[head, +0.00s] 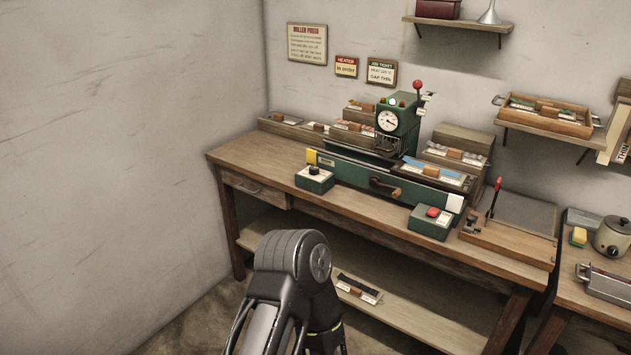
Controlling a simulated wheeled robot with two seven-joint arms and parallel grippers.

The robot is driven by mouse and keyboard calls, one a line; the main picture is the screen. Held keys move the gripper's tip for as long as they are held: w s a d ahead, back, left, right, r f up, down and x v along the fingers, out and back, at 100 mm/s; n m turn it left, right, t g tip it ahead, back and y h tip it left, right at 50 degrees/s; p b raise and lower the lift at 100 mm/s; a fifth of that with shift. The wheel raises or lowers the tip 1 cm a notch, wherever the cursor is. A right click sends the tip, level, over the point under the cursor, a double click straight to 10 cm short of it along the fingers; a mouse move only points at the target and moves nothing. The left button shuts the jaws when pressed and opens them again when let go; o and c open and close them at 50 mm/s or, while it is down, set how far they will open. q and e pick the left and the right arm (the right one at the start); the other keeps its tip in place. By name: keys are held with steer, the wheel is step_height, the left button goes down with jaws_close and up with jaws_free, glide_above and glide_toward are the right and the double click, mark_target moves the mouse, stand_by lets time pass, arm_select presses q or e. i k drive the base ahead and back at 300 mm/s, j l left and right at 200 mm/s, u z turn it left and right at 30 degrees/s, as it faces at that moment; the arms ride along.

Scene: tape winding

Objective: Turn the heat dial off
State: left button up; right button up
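A small green box with a black knob on top (314,178) sits at the front left of the workbench; it looks like the heat dial, but its setting is too small to read. Behind it stands a green roller machine (398,118) with a round white gauge (388,121), a lit green lamp (393,101) and a red-knobbed lever (418,86). One of my arms rises at the bottom centre, in front of the bench and apart from the box. I see no gripper fingers of either hand.
The wooden workbench (255,165) has bare top at its left end. A green box with a red button (431,220) sits at the front right. A crank with a wooden handle (386,188) sticks out between the boxes. A side table with a pot (613,238) stands at right.

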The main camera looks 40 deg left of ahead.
mark_target(314, 170)
steer(key=j+z, duration=0.5)
steer(key=z, duration=0.25)
steer(key=j+z, duration=0.1)
steer(key=j, duration=0.45)
steer(key=j+z, duration=0.1)
steer(key=j, duration=0.4)
steer(key=k+j+z, duration=0.1)
steer(key=j, duration=0.4)
steer(key=k+j+z, duration=0.1)
steer(key=j, duration=0.45)
steer(key=j+z, duration=0.1)
steer(key=j, duration=0.4)
steer(key=k+j, duration=0.1)
steer(key=j, duration=0.2)
steer(key=k+j, duration=0.1)
steer(key=j, duration=0.55)
steer(key=k, duration=0.05)
